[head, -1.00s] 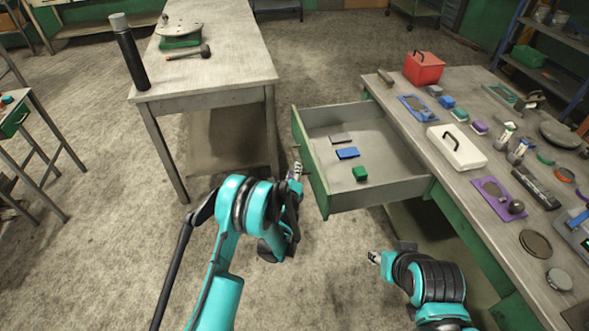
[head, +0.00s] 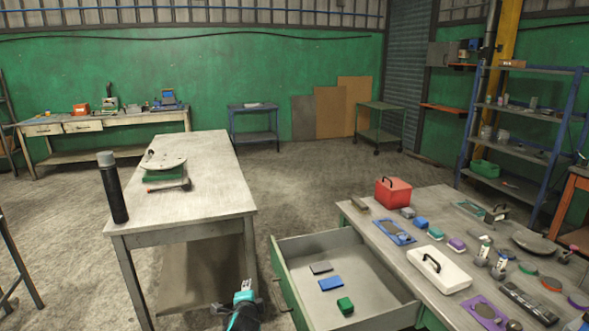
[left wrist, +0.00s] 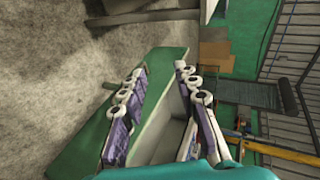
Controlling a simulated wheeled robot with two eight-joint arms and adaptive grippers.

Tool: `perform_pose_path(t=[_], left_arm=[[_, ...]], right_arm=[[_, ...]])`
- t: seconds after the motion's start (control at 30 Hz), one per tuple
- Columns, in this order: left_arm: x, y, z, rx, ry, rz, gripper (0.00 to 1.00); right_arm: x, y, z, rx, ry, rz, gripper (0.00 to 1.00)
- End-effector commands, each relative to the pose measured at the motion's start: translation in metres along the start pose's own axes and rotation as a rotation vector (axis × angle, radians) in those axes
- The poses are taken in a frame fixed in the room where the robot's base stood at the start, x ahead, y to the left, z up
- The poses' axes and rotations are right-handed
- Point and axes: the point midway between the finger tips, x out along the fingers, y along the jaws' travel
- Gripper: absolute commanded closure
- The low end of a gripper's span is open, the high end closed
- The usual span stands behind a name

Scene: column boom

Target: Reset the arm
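My left gripper (head: 248,285) shows at the lower middle of the head view, just left of the open drawer's green front. In the left wrist view my left gripper (left wrist: 161,72) has its two fingers spread with nothing held between them. The green drawer front (left wrist: 160,105) lies beyond and between the fingers there. The drawer (head: 335,240) is pulled out of the right workbench and holds a grey block (head: 320,267), a blue block (head: 331,283) and a green block (head: 345,305). My right gripper is out of view.
The right workbench (head: 455,210) carries a red box (head: 393,193), a white case (head: 440,270) and several small tools. A left table (head: 190,205) holds a black bottle (head: 113,190) and a round plate (head: 163,160). Open floor (head: 300,190) lies between the tables.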

Motion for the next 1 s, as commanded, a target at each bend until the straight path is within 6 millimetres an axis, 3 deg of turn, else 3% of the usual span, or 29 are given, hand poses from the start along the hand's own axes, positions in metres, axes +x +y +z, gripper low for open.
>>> perform_pose_path(t=[0.1,0.27,0.47,0.6,0.8,1.0], left_arm=[[-0.049,-0.012,0.020,-0.195,-0.033,0.066,0.69],[-0.114,-0.011,0.044,-0.458,-0.084,0.152,0.69],[-0.198,0.013,0.068,-0.782,-0.161,0.254,0.69],[-0.252,0.044,0.080,-1.003,-0.224,0.323,0.69],[-0.306,0.087,0.088,-1.245,-0.304,0.397,0.69],[-0.326,0.107,0.090,-1.343,-0.342,0.428,0.69]], right_arm=[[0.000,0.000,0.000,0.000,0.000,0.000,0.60],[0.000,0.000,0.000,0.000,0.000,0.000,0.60],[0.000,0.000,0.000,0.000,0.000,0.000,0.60],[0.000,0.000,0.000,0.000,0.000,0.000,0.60],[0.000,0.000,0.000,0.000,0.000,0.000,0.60],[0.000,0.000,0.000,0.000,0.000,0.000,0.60]])
